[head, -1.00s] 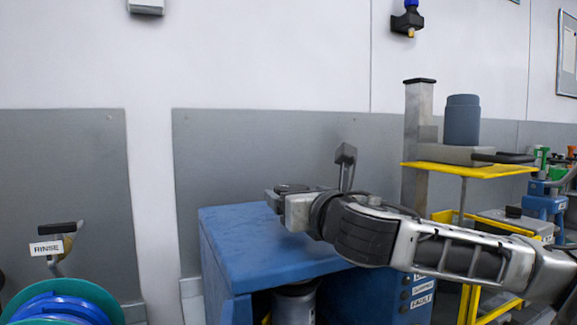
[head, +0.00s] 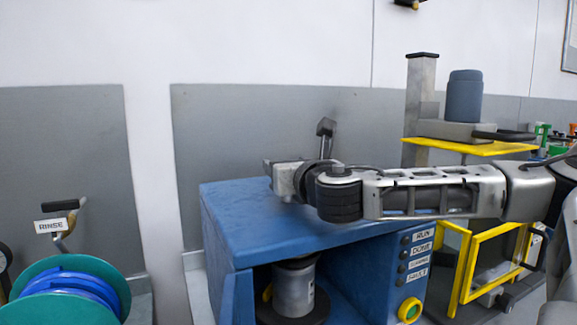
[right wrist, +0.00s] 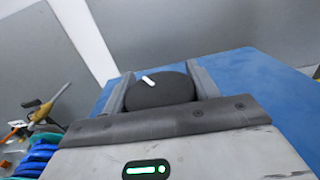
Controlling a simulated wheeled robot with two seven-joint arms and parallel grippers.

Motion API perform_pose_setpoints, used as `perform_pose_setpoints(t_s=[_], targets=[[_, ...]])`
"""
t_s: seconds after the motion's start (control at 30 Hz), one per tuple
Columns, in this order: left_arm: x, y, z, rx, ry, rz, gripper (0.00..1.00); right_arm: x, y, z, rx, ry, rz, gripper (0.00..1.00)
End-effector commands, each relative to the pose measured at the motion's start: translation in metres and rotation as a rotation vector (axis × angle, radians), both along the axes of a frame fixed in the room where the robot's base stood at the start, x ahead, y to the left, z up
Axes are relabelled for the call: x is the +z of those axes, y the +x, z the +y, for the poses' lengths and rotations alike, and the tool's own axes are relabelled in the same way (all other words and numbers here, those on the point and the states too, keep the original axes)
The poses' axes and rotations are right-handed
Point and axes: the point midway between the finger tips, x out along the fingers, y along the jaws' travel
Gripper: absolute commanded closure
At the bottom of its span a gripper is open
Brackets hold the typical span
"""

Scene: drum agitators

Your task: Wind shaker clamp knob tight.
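The shaker is a blue cabinet (head: 235,215) with a grey can (head: 294,290) in its open front bay. The clamp knob (right wrist: 160,92) is dark and round with a white mark on top, seen in the right wrist view. My right gripper (right wrist: 160,88) has one finger on each side of the knob, and both appear to touch it. In the head view my right gripper (head: 283,178) is over the cabinet top and hides the knob. My left gripper is not in view.
The cabinet front has RUN, DONE and FAULT labels and a green button (head: 409,310). A yellow-topped stand (head: 470,148) with a dark grey container (head: 463,95) is at right. A teal reel (head: 112,285) and a RINSE sign (head: 51,226) are at left.

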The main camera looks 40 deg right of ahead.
Motion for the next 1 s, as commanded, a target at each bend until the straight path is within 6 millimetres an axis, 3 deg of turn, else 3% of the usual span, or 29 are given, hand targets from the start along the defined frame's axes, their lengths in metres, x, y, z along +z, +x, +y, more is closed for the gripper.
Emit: perform_pose_setpoints(t_s=[0.47, 1.0], targets=[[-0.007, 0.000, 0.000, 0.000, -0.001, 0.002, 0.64, -0.002, 0.000, 0.000, -0.064, -0.006, 0.003, 0.63], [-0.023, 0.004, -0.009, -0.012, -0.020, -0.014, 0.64, -0.004, -0.005, -0.005, -0.510, -0.008, -0.001, 0.63]])
